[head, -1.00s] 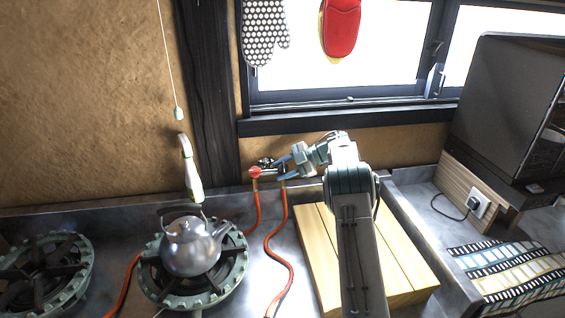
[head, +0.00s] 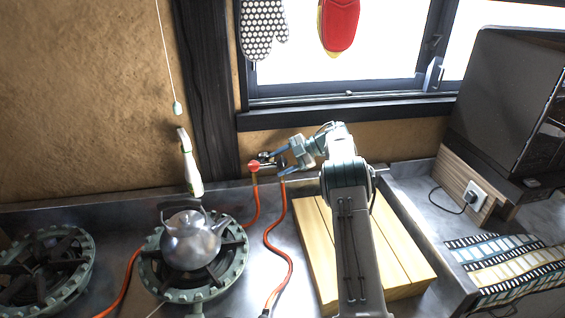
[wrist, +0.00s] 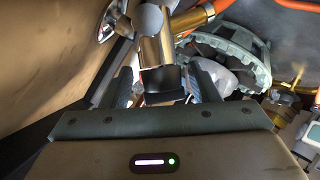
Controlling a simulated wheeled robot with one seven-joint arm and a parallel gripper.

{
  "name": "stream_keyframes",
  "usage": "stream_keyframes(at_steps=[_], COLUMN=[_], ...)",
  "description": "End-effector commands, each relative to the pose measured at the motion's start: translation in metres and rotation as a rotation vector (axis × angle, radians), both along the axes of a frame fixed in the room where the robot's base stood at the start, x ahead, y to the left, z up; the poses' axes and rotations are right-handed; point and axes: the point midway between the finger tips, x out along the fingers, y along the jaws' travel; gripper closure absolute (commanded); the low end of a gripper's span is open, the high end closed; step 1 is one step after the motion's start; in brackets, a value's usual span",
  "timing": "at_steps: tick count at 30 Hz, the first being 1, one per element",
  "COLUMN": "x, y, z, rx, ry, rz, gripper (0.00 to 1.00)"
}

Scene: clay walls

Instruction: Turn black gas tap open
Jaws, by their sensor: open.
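The gas taps sit on a pipe fitting at the wall below the window, with a red tap handle (head: 254,166) at its left end. Small dark tap parts (head: 266,157) beside it are hard to make out in the head view. My gripper (head: 275,162) is at the right of this fitting, its blue fingers open. In the wrist view, a black tap handle (wrist: 163,82) on a brass pipe (wrist: 156,52) shows between the fingers of my gripper (wrist: 166,90). Whether the fingers touch it I cannot tell.
Orange hoses (head: 273,237) hang from the taps to the counter. A kettle (head: 190,240) stands on a burner (head: 233,272) at left, with a white-and-green bottle (head: 191,168) behind it. A wooden board (head: 310,245) lies under my arm. A dark microwave (head: 495,100) stands at right.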

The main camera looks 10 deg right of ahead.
Motion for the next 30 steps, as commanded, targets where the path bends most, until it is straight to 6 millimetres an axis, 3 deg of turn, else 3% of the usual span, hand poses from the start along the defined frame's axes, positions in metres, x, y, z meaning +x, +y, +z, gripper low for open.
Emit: stream_keyframes(at_steps=[7,15,21,30], x=[-0.002,-0.01,-0.015,-0.018], y=[-0.018,-0.072,-0.1,-0.117], z=[0.007,0.038,0.056,0.067], rx=[-0.001,-0.001,-0.002,-0.001], ry=[-0.001,-0.002,-0.001,0.0], rz=[-0.002,-0.003,-0.002,-0.001], gripper=[0.45,0.45,0.45,0.45])
